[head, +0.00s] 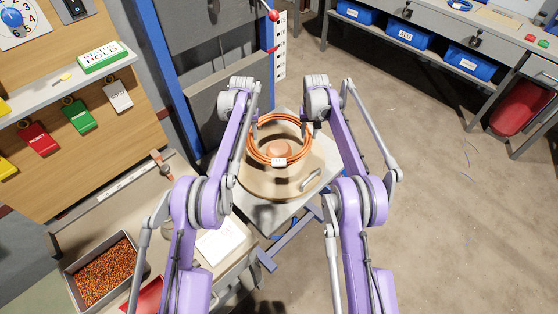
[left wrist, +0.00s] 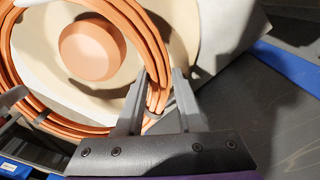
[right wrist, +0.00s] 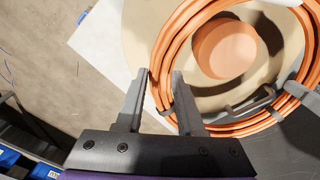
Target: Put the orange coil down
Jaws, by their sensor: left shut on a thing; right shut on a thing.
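The orange coil (head: 257,155) is a ring of several loops with a white tag, held over a round tan disc (head: 262,186). An orange-brown hub (head: 279,148) shows inside the ring. My left gripper (head: 252,122) is shut on the coil's left side; in the left wrist view its fingers (left wrist: 164,82) pinch the strands. My right gripper (head: 314,125) is shut on the opposite side; in the right wrist view its fingers (right wrist: 164,80) straddle the strands. Shadows lie on the disc, but I cannot tell whether the coil touches it.
The disc stands on a pale tabletop (head: 310,187) and has a grey handle (head: 311,180). A workbench at left holds a tray of copper bits (head: 103,275). A blue post (head: 178,75) rises behind.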

